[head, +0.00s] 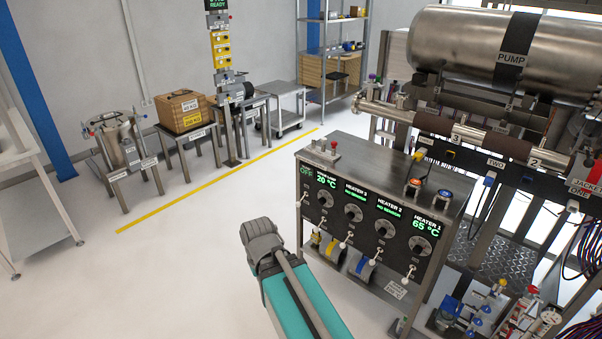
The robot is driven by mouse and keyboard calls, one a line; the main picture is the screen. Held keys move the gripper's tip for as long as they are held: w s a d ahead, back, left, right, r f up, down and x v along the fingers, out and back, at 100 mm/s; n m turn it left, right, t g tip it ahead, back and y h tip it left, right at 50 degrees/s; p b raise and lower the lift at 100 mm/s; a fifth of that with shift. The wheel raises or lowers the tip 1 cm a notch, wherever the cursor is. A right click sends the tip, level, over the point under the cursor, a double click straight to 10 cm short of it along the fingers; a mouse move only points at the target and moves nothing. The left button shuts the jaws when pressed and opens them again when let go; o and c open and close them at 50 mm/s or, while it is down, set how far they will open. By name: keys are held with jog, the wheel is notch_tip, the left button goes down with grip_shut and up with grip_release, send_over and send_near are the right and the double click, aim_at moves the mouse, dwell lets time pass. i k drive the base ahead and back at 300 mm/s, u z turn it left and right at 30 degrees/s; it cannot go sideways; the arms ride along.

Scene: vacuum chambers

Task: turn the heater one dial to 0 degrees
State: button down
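The heater one dial (420,245) is the rightmost round knob on the dark front panel of the heater cabinet (440,190). The green display above it reads HEATER 1 and 65 °C. The exact angle of its pointer is too small to read. My teal arm link with a grey joint at its end shows at bottom centre, in front of and left of the cabinet. No gripper fingers show in the head view, so I cannot see my gripper. The dial is uncovered, and nothing touches it.
Similar dials for heater 2 (384,228) and heater 3 (353,212) and a leftmost dial (325,199) share the panel. A steel pump tank (450,50) and pipework stand behind at right. Small valves and bottles (490,310) are at lower right. Left floor is open.

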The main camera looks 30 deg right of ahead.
aim_at(416, 250)
jog(key=z, duration=1.6)
jog(key=k, duration=0.5)
